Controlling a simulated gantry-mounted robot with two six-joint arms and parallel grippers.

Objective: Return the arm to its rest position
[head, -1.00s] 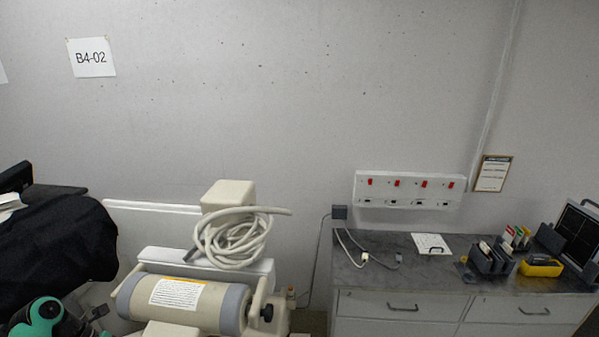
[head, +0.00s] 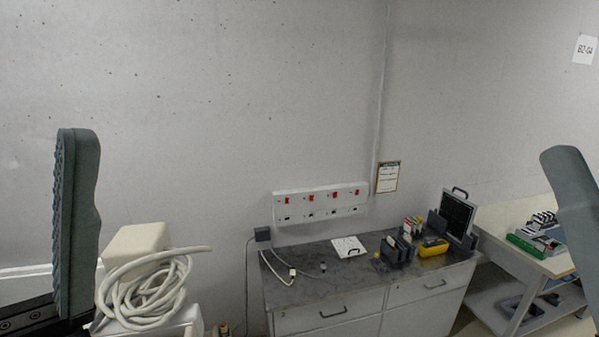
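One grey finger of my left gripper (head: 76,215) stands upright, large and close, at the left edge of the head view. Its ridged side faces left and its base sits on a black mount. A smooth grey part that looks like a finger of my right gripper (head: 574,200) enters at the right edge, tilted. The rest of both grippers lies outside the picture, so I cannot tell how far they are open. Neither visible part touches anything, and no held object shows.
A pale machine (head: 135,242) with a coiled white hose (head: 150,290) stands behind the left finger. A dark-topped cabinet (head: 330,285) stands against the wall, with a yellow case (head: 433,246) and a screen (head: 457,216) on it. A side table (head: 520,240) stands at right.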

